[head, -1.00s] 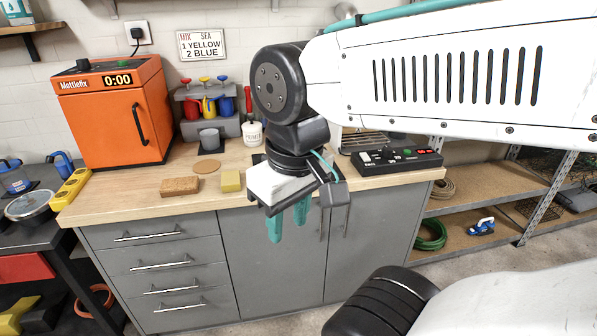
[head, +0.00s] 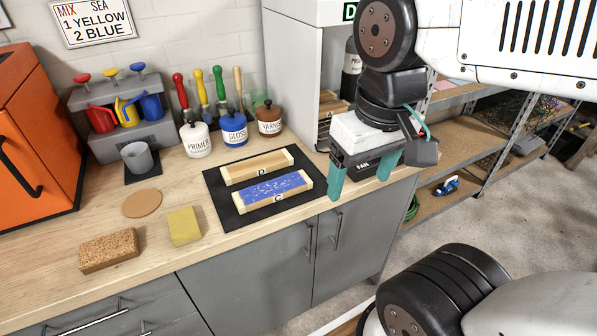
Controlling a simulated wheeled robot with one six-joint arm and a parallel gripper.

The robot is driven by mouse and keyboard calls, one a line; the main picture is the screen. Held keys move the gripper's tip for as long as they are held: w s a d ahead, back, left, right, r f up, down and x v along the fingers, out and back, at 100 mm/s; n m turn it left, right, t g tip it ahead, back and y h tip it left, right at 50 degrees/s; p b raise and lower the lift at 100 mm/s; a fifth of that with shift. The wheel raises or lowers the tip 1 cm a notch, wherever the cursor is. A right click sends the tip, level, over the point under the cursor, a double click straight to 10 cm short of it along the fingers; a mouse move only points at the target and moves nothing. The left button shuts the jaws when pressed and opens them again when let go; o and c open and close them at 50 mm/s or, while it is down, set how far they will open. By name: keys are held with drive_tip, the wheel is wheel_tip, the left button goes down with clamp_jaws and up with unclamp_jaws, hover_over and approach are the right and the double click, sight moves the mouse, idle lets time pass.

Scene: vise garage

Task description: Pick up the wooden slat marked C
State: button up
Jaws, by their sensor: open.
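The slat marked C (head: 272,191) lies on a black mat (head: 226,215) near the front edge of the wooden counter. Its top is blue with pale speckles and its ends are bare wood. The slat marked D (head: 256,167), plain wood on top, lies behind it on the same mat. My gripper (head: 366,178) is open and empty, with teal fingers pointing down. In the picture it is to the right of slat C and apart from it, by the counter's front right edge. The gripper's height above the counter is hard to tell.
Jars labelled PRIMER (head: 196,139), GLOSS (head: 234,129) and VARNISH (head: 269,119) stand behind the mat, with brushes. A yellow sponge (head: 184,226), cork block (head: 109,250) and cork disc (head: 142,203) lie left. A white cabinet (head: 293,65) stands behind my gripper.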

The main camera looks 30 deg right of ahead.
drive_tip(key=w+d+f+m+y, duration=0.2)
drive_tip(key=w+f+m+y, duration=0.15)
drive_tip(key=w+m, duration=0.3)
drive_tip(key=w+d+f+m+g+y, duration=0.1)
drive_tip(key=w+d+f+m+y, duration=0.1)
drive_tip(key=w+m+y, duration=0.5)
drive_tip(key=w+d+f+m+y, duration=0.1)
drive_tip(key=w+f+m+y, duration=0.3)
drive_tip(key=w, duration=0.5)
drive_tip(key=h, duration=0.1)
approach(286, 183)
drive_tip(key=shift+m+x, duration=0.25)
drive_tip(key=shift+x, duration=0.8)
drive_tip(key=shift+a+f, duration=0.15)
drive_tip(key=shift+a, duration=0.1)
drive_tip(key=shift+x, duration=3.55)
drive_tip(key=c, duration=1.2)
